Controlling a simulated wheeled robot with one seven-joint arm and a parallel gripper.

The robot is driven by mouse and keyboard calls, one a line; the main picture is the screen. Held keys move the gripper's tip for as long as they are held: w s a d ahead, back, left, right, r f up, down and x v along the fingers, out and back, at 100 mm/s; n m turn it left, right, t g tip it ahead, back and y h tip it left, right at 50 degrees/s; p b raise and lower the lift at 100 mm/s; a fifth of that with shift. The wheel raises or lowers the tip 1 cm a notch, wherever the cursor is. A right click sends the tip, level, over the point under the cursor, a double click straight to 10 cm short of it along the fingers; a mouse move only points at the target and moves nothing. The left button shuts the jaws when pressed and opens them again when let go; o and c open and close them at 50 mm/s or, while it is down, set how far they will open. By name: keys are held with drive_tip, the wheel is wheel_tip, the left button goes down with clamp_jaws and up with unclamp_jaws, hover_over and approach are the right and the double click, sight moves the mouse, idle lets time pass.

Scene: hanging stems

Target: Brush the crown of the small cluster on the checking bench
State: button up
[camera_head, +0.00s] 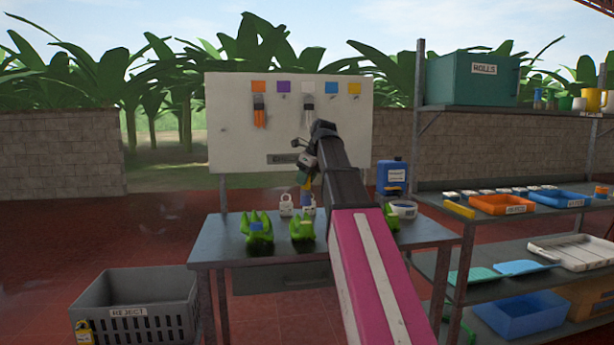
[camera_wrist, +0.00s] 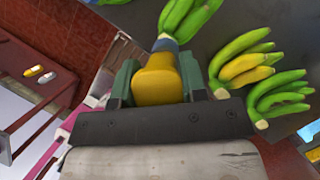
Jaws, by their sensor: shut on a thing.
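My gripper (camera_head: 307,178) is over the back of the checking bench (camera_head: 222,250). It is shut on a brush with a yellow handle (camera_wrist: 160,78) and a blue-grey end (camera_wrist: 166,45). In the wrist view that end overlaps the lower tip of one green cluster (camera_wrist: 185,18); I cannot tell whether they touch. Two more clusters lie to the right there: one with a yellow fruit (camera_wrist: 242,66), one green (camera_wrist: 280,97). In the head view, green clusters stand at the left (camera_head: 258,228) and middle (camera_head: 302,229); another (camera_head: 392,219) is partly behind my arm. I cannot tell which is the small one.
A tool board (camera_head: 235,125) rises behind. A grey reject crate (camera_head: 135,300) is at the left; shelves with an orange tray (camera_head: 502,205) are at the right.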

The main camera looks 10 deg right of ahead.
sight(309, 196)
drive_tip(key=shift+f, duration=2.7)
drive_tip(key=shift+f, duration=0.6)
drive_tip(key=shift+a, duration=0.15)
drive_tip(key=shift+a+r, duration=0.1)
drive_tip(key=shift+a, duration=0.25)
drive_tip(key=shift+d, duration=0.15)
drive_tip(key=shift+d, duration=0.95)
drive_tip(key=shift+a, duration=0.1)
